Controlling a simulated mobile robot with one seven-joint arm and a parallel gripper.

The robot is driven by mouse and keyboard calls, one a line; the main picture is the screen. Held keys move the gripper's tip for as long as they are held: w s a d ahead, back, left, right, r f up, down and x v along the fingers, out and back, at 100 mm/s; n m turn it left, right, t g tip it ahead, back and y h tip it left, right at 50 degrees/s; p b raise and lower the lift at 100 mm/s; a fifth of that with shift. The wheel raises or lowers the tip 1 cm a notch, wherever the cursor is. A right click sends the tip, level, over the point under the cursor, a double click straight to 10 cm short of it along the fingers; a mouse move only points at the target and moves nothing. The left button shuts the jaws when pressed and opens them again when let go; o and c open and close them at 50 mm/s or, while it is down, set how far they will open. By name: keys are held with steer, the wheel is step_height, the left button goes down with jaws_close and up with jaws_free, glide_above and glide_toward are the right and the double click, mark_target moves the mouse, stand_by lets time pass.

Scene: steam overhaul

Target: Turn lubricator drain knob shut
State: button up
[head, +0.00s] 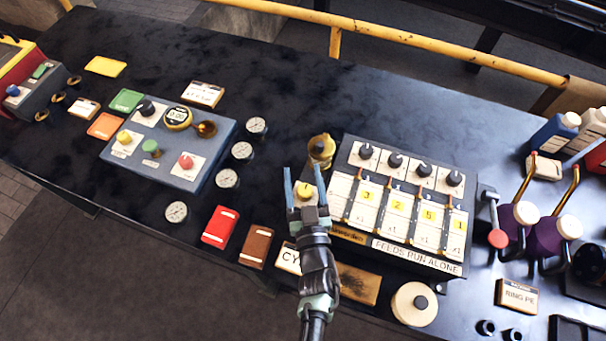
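The lubricator (400,258) is a dark box with several numbered white feed strips, black knobs along its back edge and a "FEEDS RUN ALONE" label. At its left side a small yellow knob (305,189) sits on a cream round base; it appears to be the drain knob, but I see no readable label on it. My gripper (304,178) is open, its two blue fingers apart on either side of the yellow knob in the picture. I cannot tell their height over it or whether they touch it. My wrist hides part of the lubricator's left front.
A brass cup (321,150) stands just behind the fingers. A blue-grey control box (170,145) and several gauges are to the left. Red (220,227) and brown (256,246) cards lie left of my wrist. Purple oil cans (555,236) stand at right. The back-centre bench is clear.

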steer(key=shift+s, duration=0.1)
steer(key=s+d, duration=0.2)
steer(key=s, duration=1)
steer(key=shift+s, duration=0.3)
steer(key=shift+d, duration=0.1)
steer(key=w+d+r+m+t+h, duration=0.15)
steer(key=w+r, duration=0.35)
steer(key=r, duration=0.6)
steer(key=w+d+r+t+h+b, duration=0.1)
steer(key=w+d+r+t+h, duration=0.3)
steer(key=r, duration=0.7)
steer(key=w+d+r+m+h, duration=0.1)
steer(key=w+d+r, duration=0.1)
steer(key=w+r, duration=0.65)
steer(key=s+a+r+m+t+h, duration=0.1)
steer(key=s+a+r, duration=0.15)
steer(key=r, duration=0.85)
steer(key=s+a+r+m+t, duration=0.1)
steer(key=s+r, duration=0.2)
steer(key=r, duration=0.8)
steer(key=s+a+r+n+t+y, duration=0.2)
steer(key=s+a+r+y, duration=0.2)
steer(key=s+r, duration=0.4)
step_height(320, 180, up, 4)
steer(key=shift+s+a, duration=0.15)
steer(key=shift+a, duration=0.25)
steer(key=shift+n, duration=0.25)
